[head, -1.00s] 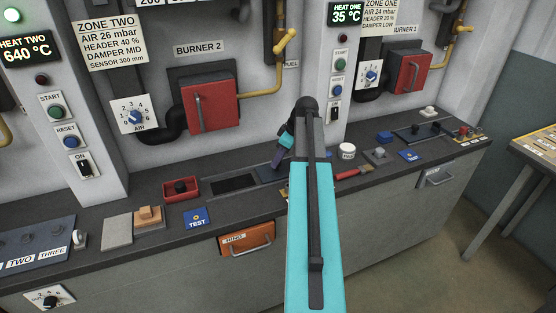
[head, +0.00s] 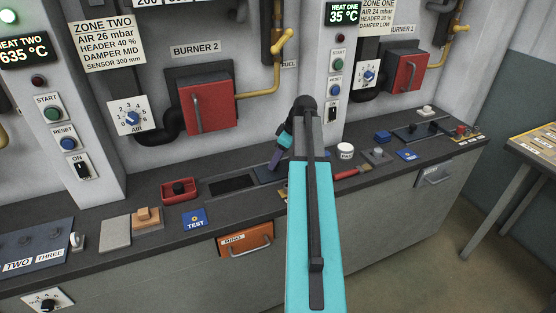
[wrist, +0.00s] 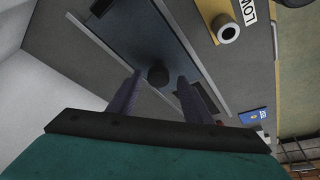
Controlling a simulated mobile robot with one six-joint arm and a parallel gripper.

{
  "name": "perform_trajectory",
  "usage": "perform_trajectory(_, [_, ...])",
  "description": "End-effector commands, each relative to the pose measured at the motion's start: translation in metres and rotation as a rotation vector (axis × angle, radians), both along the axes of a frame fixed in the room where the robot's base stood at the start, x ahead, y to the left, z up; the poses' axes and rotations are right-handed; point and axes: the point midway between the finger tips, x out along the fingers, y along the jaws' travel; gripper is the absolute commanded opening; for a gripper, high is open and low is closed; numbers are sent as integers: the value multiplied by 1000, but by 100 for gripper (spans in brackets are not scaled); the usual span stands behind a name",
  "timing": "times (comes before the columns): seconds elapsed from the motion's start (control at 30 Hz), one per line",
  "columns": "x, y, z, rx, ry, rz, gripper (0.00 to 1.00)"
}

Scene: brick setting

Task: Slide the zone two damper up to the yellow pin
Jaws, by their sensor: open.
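My gripper (head: 275,162) hangs over the counter with its fingers pointing down at a blue-grey plate (head: 266,174). In the wrist view the two fingers (wrist: 158,92) are apart, with a dark round knob (wrist: 158,76) showing between them, over the same blue-grey plate (wrist: 130,35). The knob looks like the damper's handle; whether the fingers touch it I cannot tell. My arm hides the plate's right part in the head view. I cannot make out a yellow pin for sure.
A red tray (head: 180,190), a blue TEST tile (head: 194,219) and a white round pot (head: 345,151) stand nearby. A similar slotted plate (head: 405,135) lies farther right.

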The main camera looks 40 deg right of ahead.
Motion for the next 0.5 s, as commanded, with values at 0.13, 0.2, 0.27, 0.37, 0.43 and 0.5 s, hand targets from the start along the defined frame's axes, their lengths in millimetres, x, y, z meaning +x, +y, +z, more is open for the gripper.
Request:
perform_trajectory(0.13, [-3,-2,10,-2,-2,0,45])
perform_trajectory(0.2, [-6,-2,16,-1,-1,1,45])
perform_trajectory(0.27, [-8,-4,22,-2,-2,0,45])
perform_trajectory(0.37, [-13,-6,33,-1,0,0,45])
perform_trajectory(0.43, [-16,-7,41,-1,-2,-1,45])
perform_trajectory(0.5, [-20,-8,48,-1,0,0,45])
